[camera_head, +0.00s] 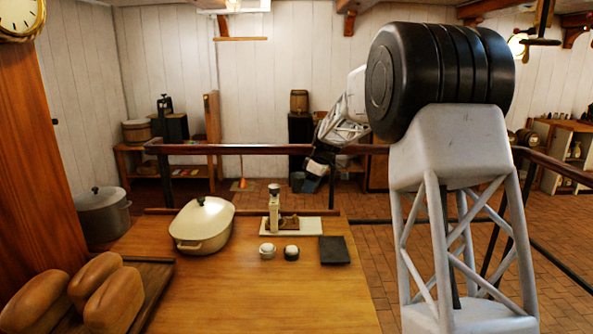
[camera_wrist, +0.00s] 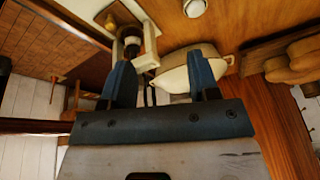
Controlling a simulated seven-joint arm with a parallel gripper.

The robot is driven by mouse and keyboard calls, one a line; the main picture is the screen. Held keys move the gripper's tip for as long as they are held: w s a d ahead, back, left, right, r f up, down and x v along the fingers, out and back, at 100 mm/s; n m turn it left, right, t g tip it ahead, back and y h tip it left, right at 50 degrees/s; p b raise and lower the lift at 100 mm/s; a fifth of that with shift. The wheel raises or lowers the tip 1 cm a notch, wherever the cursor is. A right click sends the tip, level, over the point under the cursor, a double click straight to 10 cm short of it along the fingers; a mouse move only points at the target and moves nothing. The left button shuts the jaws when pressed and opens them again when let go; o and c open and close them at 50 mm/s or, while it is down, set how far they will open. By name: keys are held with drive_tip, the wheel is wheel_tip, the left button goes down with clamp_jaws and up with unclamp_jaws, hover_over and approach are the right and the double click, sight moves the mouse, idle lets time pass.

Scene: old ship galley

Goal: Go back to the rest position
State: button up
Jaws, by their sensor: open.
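My gripper (camera_wrist: 162,72) is open in the wrist view, its two blue-grey fingers well apart with nothing seen held between them. In the head view my gripper (camera_head: 314,178) hangs at the end of the arm, small and dark, seemingly above and beyond the table's far edge near the rail. Its fingers are too small to judge there. The wooden table (camera_head: 240,290) is below and nearer to the head camera.
On the table are a cream lidded pot (camera_head: 203,226), a white tray with an upright device (camera_head: 274,208), two small round pieces (camera_head: 267,251), a dark square (camera_head: 334,250) and brown loaves (camera_head: 113,300) on a board. A rail (camera_head: 240,149) runs behind.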

drive_tip(key=s+d+r+m+h, duration=0.1)
drive_tip(key=s+d+r+m, duration=0.15)
drive_tip(key=s, duration=0.85)
drive_tip(key=s+d+r+m+t, duration=0.1)
drive_tip(key=s+d+r+m, duration=0.2)
drive_tip(key=s, duration=0.8)
drive_tip(key=s+d+r+m+h, duration=0.1)
drive_tip(key=s+d+r+m, duration=0.2)
drive_tip(key=s, duration=0.9)
drive_tip(key=s+d+f+m, duration=0.1)
drive_tip(key=s+f, duration=0.1)
drive_tip(key=s, duration=0.8)
drive_tip(key=s+d+f+m+h, duration=0.1)
drive_tip(key=s+d+f+m, duration=0.1)
drive_tip(key=s, duration=0.8)
drive_tip(key=s+d+f+m+t, duration=0.1)
drive_tip(key=s+f+m, duration=0.1)
drive_tip(key=s, duration=0.8)
drive_tip(key=shift+s+d+f+h, duration=0.3)
drive_tip(key=shift+s+d+f, duration=0.1)
drive_tip(key=shift+f, duration=0.2)
